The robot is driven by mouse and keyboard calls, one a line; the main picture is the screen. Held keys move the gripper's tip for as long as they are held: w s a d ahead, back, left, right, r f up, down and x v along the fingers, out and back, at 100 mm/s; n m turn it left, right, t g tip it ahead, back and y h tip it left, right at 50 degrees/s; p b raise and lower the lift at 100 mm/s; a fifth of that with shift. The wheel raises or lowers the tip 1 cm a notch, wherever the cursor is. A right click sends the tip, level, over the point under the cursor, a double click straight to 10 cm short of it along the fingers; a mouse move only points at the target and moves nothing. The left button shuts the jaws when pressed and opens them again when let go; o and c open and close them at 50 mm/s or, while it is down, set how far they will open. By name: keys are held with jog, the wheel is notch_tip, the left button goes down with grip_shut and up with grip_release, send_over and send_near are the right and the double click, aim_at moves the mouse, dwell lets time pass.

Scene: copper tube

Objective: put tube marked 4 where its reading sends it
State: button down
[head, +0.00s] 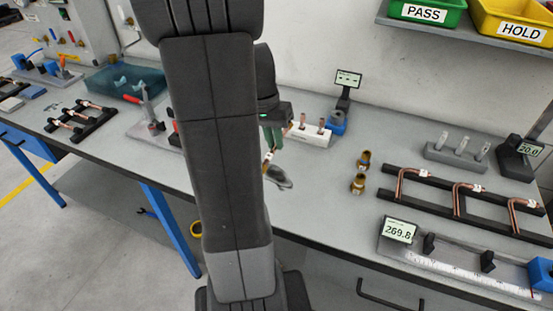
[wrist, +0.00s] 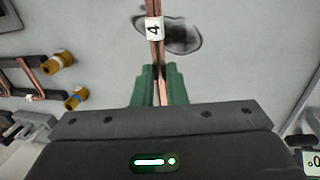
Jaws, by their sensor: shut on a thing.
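My gripper (wrist: 157,72) has green fingers that are shut on a copper tube (wrist: 155,50) with a white tag marked 4 (wrist: 153,28). In the head view my gripper (head: 271,138) is partly behind my own arm, and the tube (head: 265,168) hangs below it over the bench. A gauge with a ruler (head: 460,270) at the front right has a display reading 269.8 (head: 398,230). A green bin labelled PASS (head: 425,13) and a yellow bin labelled HOLD (head: 520,30) sit on the shelf at top right.
A black rack (head: 430,205) with several bent copper tubes stands at right. Two brass fittings (head: 361,172) stand left of it. A white block with copper stubs (head: 312,132) and a display (head: 348,79) are behind. Another black rack (head: 80,122) is at left. The bench between is fairly clear.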

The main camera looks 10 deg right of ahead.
aim_at(277, 173)
notch_tip(277, 173, down, 9)
jog(key=shift+s+r, duration=0.1)
jog(key=shift+s, duration=0.05)
dwell(0.4)
jog(key=shift+f, duration=0.25)
jog(key=c, duration=1.5)
grip_release()
jog(key=shift+r, duration=0.1)
jog(key=shift+o, duration=0.2)
jog(key=shift+r, duration=0.1)
